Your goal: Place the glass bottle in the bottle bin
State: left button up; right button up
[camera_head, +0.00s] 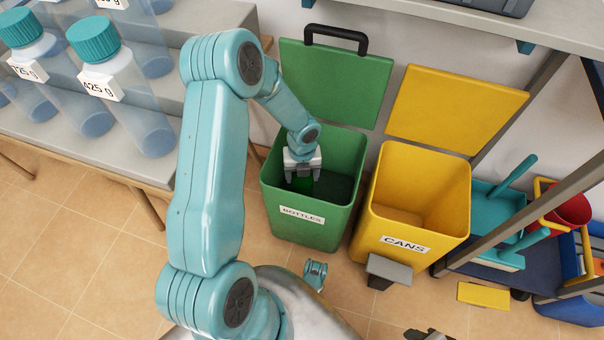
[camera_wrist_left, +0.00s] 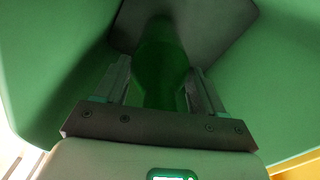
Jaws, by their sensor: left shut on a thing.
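The green bottle bin (camera_head: 308,229), labelled BOTTLES, stands open with its lid tilted up behind it. My left gripper (camera_head: 302,178) is at the bin's opening, on its left side, pointing down inside. It is shut on the dark green glass bottle (camera_wrist_left: 160,65), which shows between the fingers in the left wrist view and extends away into the bin. In the head view only a little of the bottle shows below the fingers. The bin's green walls surround the bottle in the left wrist view. I cannot tell whether the bottle touches the floor of the bin. My right gripper is not clearly in view.
A yellow bin (camera_head: 412,232) labelled CANS stands open just right of the green bin. A grey shelf at the left holds several clear jars with teal caps (camera_head: 92,40). A cart with a red bucket (camera_head: 570,208) stands at the right. Tiled floor is free at the lower left.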

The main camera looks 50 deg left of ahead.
pick_arm(q)
jog(key=shift+f, duration=0.2)
jog(key=o, duration=1.4)
jog(key=shift+r, duration=0.15)
notch_tip(320, 180, up, 11)
jog(key=p, duration=0.6)
jog(key=shift+r, duration=0.6)
pick_arm(e)
notch_tip(320, 180, up, 6)
jog(key=s+a, duration=0.1)
jog(key=shift+n+g, duration=0.3)
jog(key=shift+s+a, duration=0.1)
jog(key=shift+s, duration=0.05)
